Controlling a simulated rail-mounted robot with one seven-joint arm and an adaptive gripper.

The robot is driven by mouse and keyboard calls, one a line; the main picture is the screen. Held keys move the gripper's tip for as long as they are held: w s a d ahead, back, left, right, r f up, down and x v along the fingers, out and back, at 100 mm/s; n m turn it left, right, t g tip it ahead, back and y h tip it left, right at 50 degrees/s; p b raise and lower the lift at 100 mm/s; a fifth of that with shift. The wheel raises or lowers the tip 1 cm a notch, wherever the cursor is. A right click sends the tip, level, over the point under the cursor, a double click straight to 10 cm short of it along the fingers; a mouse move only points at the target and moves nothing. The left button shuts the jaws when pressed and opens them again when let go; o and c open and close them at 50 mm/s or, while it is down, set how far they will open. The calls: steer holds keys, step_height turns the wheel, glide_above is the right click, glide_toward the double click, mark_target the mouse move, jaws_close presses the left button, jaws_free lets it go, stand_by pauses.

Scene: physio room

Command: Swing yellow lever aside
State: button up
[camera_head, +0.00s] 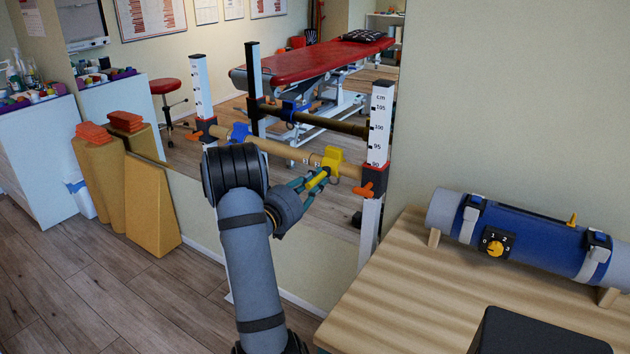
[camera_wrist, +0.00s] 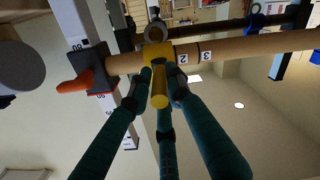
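The yellow lever (camera_head: 317,181) hangs from a yellow clamp (camera_head: 332,158) around the wooden bar (camera_head: 285,149), near the bar's right end. In the wrist view, the lever (camera_wrist: 160,91) points toward the camera, below its clamp (camera_wrist: 157,50). My gripper (camera_head: 321,176) reaches it from the lower left. In the wrist view, its teal fingers (camera_wrist: 161,82) close in on both sides of the lever, with a third finger behind it. The fingertips appear to touch the lever. The exact contact surfaces are hidden.
A white scale post (camera_head: 379,125) with a red-orange latch (camera_head: 371,181) stands just right of the lever. A blue clamp (camera_head: 239,132) sits farther left on the bar. A wooden table (camera_head: 400,290) with a blue cylinder (camera_head: 528,232) is at the right.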

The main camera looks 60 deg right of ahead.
jaws_close()
